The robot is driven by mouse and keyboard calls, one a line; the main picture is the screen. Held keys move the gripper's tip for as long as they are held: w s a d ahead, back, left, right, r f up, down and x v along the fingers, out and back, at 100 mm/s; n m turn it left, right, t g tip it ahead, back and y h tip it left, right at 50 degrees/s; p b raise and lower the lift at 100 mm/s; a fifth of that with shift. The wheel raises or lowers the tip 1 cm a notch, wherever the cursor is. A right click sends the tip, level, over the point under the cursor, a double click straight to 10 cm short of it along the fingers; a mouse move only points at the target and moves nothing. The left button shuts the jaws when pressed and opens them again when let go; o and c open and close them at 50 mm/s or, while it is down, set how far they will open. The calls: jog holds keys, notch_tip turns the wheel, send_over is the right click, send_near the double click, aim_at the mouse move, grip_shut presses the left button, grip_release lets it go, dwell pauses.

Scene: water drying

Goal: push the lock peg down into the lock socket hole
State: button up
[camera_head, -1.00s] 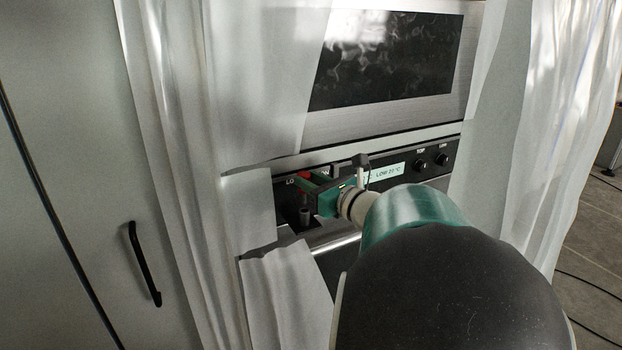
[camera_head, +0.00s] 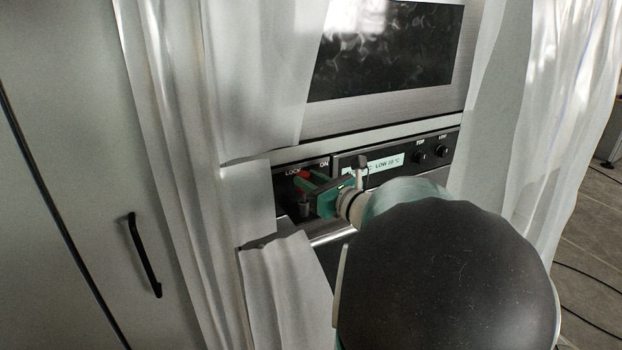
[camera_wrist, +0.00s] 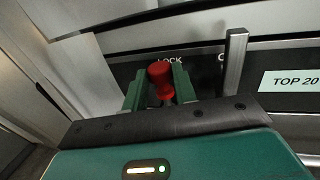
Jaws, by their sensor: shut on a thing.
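The red lock peg (camera_head: 302,176) is between the green fingers of my gripper (camera_head: 310,186), which is shut on it. In the wrist view the peg's red head (camera_wrist: 160,72) stands up between the two fingertips (camera_wrist: 159,88), just below the word LOCK. A short grey cylinder (camera_head: 304,209), which looks like the lock socket, stands below the peg in front of the black panel. The peg's lower end and the socket's hole are hidden by the fingers, so I cannot tell whether the peg is in the hole.
The black control panel (camera_head: 440,143) has a LOW 20 °C display (camera_head: 375,165) and two knobs. White curtains (camera_head: 185,190) hang close on the left, with a pale sheet (camera_head: 285,290) below. An upright grey bar (camera_wrist: 235,62) stands right of the fingers.

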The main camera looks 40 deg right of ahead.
aim_at(311, 219)
jog(key=shift+f, duration=1.55)
jog(key=o, duration=1)
jog(key=s, duration=1.4)
jog(key=shift+a, duration=0.2)
